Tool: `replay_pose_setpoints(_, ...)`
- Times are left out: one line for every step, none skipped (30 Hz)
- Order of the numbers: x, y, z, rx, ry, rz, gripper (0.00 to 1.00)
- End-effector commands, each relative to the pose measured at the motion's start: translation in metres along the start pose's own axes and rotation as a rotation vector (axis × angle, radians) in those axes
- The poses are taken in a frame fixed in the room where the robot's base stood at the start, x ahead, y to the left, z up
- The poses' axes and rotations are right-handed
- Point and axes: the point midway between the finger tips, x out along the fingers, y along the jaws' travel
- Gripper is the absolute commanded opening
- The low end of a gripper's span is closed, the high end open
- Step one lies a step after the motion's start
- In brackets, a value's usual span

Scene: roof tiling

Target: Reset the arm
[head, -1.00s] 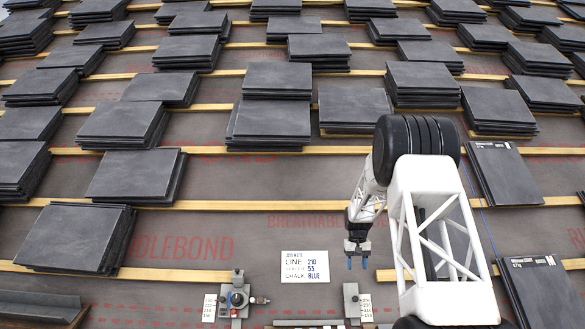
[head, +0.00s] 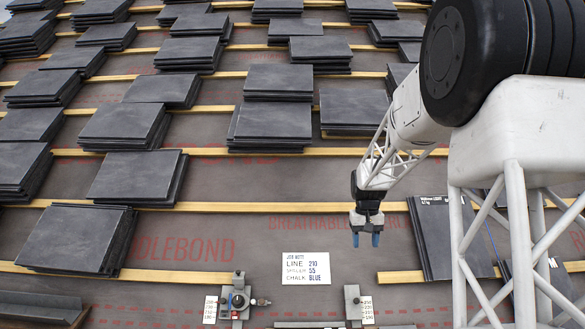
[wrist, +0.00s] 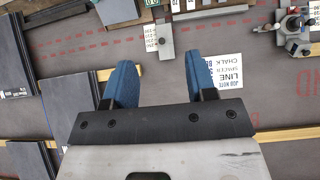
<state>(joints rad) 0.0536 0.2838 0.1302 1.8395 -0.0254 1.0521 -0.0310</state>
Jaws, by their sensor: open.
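My gripper (head: 366,240) hangs over the roof in the head view, with its blue-tipped fingers pointing down, just right of the job note. In the wrist view my gripper (wrist: 158,82) shows two blue fingers standing apart with nothing between them. The white job note (head: 306,269) reads line 210, chalk blue; its spacer figure looks like 55. The note also shows in the wrist view (wrist: 232,72), partly behind the right finger. My arm covers the right part of the head view.
Stacks of dark slates (head: 75,238) lie on wooden battens across the roof. A gauge clamp with a knob (head: 237,298) and a second bracket (head: 352,304) sit at the lower edge. Chalk-marked slates (head: 440,240) lie at right, partly behind my arm. Bare membrane (head: 240,236) lies left of my gripper.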

Motion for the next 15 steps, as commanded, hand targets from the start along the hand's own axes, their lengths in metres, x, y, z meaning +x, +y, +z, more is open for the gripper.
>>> replay_pose_setpoints(-0.009,-0.001,0.012,0.000,0.010,0.000,0.52)
replay_pose_setpoints(-0.013,-0.002,0.018,0.000,0.016,0.000,0.52)
replay_pose_setpoints(-0.018,-0.003,0.027,0.001,0.022,0.001,0.52)
replay_pose_setpoints(-0.022,-0.003,0.033,0.001,0.028,0.001,0.52)
replay_pose_setpoints(-0.026,-0.004,0.039,0.001,0.033,0.001,0.52)
replay_pose_setpoints(-0.031,-0.005,0.048,0.002,0.040,0.001,0.52)
replay_pose_setpoints(-0.034,-0.005,0.054,0.002,0.045,0.001,0.52)
replay_pose_setpoints(-0.038,-0.006,0.060,0.002,0.051,0.001,0.52)
replay_pose_setpoints(-0.042,-0.007,0.069,0.002,0.058,0.001,0.52)
replay_pose_setpoints(-0.045,-0.007,0.075,0.002,0.063,0.001,0.52)
replay_pose_setpoints(-0.049,-0.008,0.082,0.003,0.069,0.001,0.52)
replay_pose_setpoints(-0.052,-0.009,0.090,0.003,0.075,0.001,0.52)
replay_pose_setpoints(-0.055,-0.009,0.097,0.003,0.081,0.001,0.52)
replay_pose_setpoints(-0.058,-0.010,0.103,0.003,0.086,0.001,0.52)
replay_pose_setpoints(-0.062,-0.011,0.112,0.004,0.093,0.001,0.52)
